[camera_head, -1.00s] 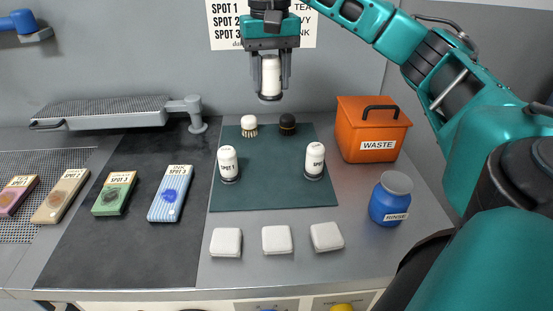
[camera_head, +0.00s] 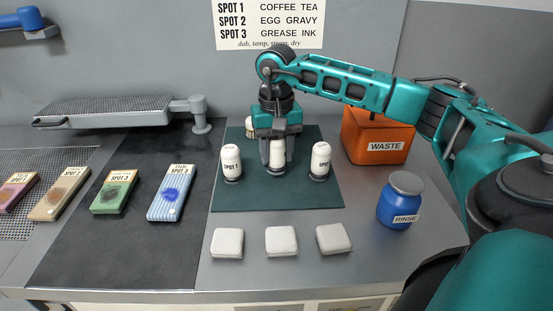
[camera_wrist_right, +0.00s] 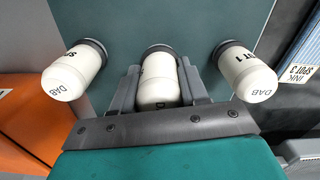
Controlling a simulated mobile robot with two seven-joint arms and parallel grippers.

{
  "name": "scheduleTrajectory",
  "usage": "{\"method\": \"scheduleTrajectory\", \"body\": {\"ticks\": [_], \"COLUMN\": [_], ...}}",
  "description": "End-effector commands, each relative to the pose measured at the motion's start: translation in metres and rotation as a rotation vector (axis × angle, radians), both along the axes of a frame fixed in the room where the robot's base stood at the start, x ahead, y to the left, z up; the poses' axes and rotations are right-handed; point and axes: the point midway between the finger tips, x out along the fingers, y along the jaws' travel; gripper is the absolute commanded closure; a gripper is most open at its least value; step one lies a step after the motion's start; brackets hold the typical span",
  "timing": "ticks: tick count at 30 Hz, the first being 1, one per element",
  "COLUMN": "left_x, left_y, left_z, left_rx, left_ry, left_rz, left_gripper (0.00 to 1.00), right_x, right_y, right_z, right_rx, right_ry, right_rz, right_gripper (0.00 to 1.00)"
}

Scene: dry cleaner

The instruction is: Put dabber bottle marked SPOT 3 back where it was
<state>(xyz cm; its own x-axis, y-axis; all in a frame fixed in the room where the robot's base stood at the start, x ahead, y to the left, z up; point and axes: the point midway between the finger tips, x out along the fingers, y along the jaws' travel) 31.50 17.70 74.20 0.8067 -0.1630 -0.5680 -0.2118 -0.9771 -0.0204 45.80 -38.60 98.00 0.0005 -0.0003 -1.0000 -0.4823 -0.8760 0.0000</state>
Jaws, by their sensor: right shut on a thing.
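My right gripper (camera_head: 277,165) is shut on a white dabber bottle (camera_head: 277,152) over the dark green mat (camera_head: 300,198). The bottle is upright, its dark base low at the mat; I cannot tell whether it touches. The wrist view shows the held bottle (camera_wrist_right: 158,88) between the fingers, its label mostly hidden. The SPOT 1 bottle (camera_head: 231,162) stands to its left in the head view, and another white bottle (camera_head: 320,160) to its right. In the wrist view, the SPOT 1 bottle (camera_wrist_right: 247,75) is right and the other bottle (camera_wrist_right: 73,72) left. My left gripper is out of view.
An orange WASTE bin (camera_head: 385,147) and a blue RINSE jar (camera_head: 398,207) stand to the right. Several white pads (camera_head: 281,241) lie in front of the mat. A brush (camera_head: 251,124) is behind it, partly covered. Stained swatches (camera_head: 172,192) lie left. A wall sign (camera_head: 268,22) lists the spots.

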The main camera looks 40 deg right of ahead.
Motion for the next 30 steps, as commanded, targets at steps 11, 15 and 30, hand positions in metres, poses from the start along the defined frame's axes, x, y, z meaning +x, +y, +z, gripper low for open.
{"method": "scheduleTrajectory", "body": {"ticks": [11,15,30], "left_x": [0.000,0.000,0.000], "left_y": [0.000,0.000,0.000], "left_z": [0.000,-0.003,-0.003], "left_rx": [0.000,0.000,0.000], "left_ry": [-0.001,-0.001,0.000], "left_rz": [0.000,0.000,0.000], "left_gripper": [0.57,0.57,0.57], "right_x": [0.000,0.000,0.000], "right_y": [0.000,0.000,0.000], "right_z": [-0.021,-0.024,-0.025], "right_rx": [0.001,0.000,0.000], "right_ry": [0.000,0.000,0.000], "right_rz": [0.000,0.000,0.000], "right_gripper": [0.87,0.87,0.31]}}
